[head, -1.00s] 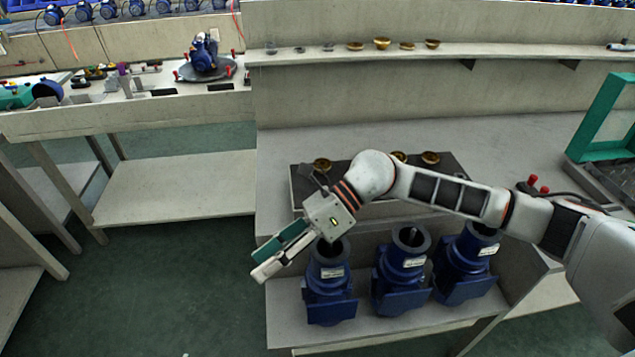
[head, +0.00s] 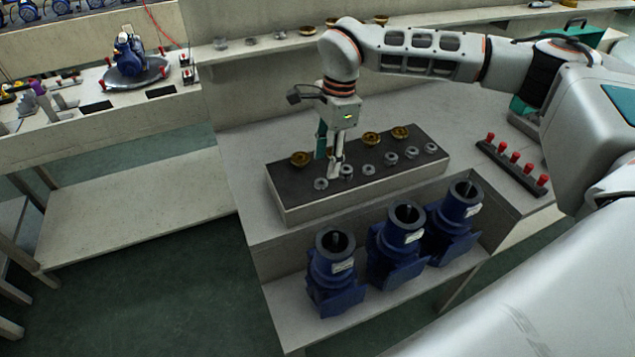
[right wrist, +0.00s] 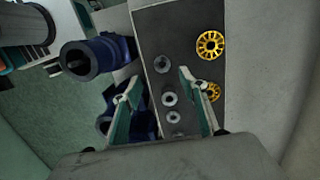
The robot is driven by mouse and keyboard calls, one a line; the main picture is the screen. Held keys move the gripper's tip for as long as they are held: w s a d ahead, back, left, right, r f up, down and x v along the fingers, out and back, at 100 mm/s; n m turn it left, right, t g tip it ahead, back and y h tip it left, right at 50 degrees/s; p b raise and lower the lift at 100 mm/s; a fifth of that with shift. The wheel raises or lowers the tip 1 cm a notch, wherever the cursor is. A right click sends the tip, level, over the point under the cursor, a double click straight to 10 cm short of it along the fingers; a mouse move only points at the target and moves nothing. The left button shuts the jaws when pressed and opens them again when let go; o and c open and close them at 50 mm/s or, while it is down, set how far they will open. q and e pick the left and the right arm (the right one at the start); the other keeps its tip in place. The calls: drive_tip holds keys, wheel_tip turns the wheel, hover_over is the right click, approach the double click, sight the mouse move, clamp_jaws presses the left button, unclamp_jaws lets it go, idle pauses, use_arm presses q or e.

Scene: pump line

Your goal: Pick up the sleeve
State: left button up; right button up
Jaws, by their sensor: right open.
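A row of small silver ring-shaped sleeves (head: 368,169) lies along the front of a dark-topped block (head: 280,198) on the bench. Several show, and I cannot tell which one is meant. My right gripper (head: 328,164) points down over the left part of the block, close to the two leftmost sleeves, open and empty. In the right wrist view, its fingers (right wrist: 162,92) are apart, with a sleeve (right wrist: 169,98) seen between them. Other sleeves lie just above and below that one in the picture. I cannot tell how high the fingertips are. My left gripper is out of view.
Gold impellers (head: 371,138) sit along the block's back edge. Blue pump housings (head: 334,272) stand on the lower shelf in front. A rack with red knobs (head: 515,164) is on the right. More small parts line the back ledge (head: 251,40).

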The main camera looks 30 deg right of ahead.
drive_tip(key=shift+w+a+f+p, duration=0.1)
drive_tip(key=shift+a+f+p, duration=0.05)
drive_tip(key=shift+f, duration=0.85)
drive_tip(key=shift+w+a+f+p, duration=0.1)
drive_tip(key=shift+a+f, duration=0.05)
drive_tip(key=shift+f, duration=0.9)
drive_tip(key=shift+w+a+f+p, duration=0.1)
drive_tip(key=shift+a+f+p, duration=0.05)
drive_tip(key=shift+f, duration=0.85)
drive_tip(key=c, duration=1.2)
